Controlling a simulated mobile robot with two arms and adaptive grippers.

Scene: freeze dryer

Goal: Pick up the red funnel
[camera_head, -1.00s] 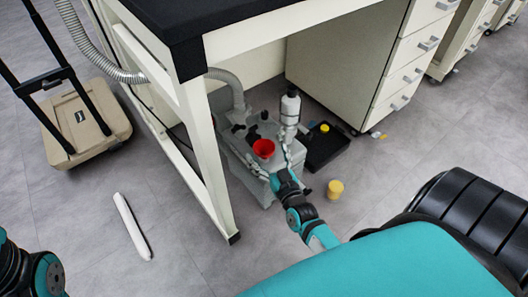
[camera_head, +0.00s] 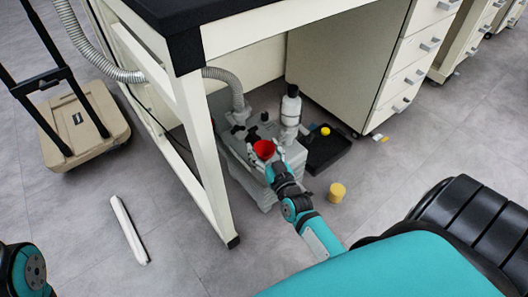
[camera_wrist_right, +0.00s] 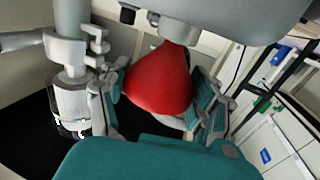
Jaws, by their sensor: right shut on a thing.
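The red funnel (camera_head: 264,149) sits at the top of the grey pump-like machine (camera_head: 241,172) under the bench. My right gripper (camera_head: 274,163) reaches it from the front. In the right wrist view, the funnel (camera_wrist_right: 160,82) lies between the two fingers of my right gripper (camera_wrist_right: 162,90), which is shut on it. Whether the funnel is clear of the machine is hard to tell. Only a joint of my left arm shows at the lower left; my left gripper is out of view.
A black tray (camera_head: 326,155) and a yellow cup (camera_head: 337,192) lie to the right. The bench leg (camera_head: 212,180) stands close on the left, and a grey hose (camera_head: 237,92) rises behind.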

